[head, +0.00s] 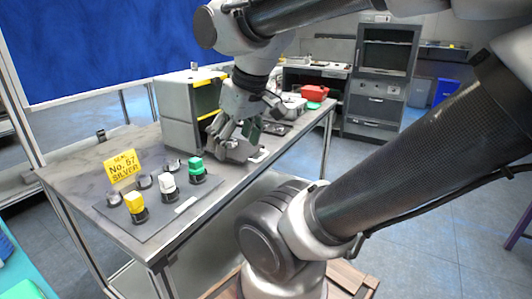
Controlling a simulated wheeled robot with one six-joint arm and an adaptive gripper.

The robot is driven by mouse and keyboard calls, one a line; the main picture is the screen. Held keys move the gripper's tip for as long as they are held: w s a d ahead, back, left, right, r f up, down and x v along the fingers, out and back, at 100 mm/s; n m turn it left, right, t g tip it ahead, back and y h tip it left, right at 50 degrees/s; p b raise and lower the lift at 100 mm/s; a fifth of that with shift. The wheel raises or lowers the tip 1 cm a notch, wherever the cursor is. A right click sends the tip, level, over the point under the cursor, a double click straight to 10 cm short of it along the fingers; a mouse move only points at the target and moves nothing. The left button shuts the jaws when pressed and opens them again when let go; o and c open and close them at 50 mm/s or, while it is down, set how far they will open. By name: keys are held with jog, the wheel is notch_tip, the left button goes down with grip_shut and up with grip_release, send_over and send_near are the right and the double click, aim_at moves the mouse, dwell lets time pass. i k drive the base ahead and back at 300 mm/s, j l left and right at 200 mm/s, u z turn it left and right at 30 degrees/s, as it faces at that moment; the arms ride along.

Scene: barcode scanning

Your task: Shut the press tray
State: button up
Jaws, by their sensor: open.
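A grey machine with yellow trim (180,122), which looks like the press, stands on the grey worktable (75,178) near its middle. A low grey part, which looks like the press tray (237,151), juts out at its right side, so the tray appears to be out. My gripper (228,138) points down, open, right over this part, and hides much of it. I cannot tell whether the fingers touch the tray.
A dark mat (158,228) at the near end holds round stands with yellow, white and green blocks, beside a yellow sign (122,168). A red item (313,92) and a green item (312,106) lie farther back. Grey cabinets (380,80) stand behind.

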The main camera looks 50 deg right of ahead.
aim_at(244, 152)
jog(key=z, duration=1)
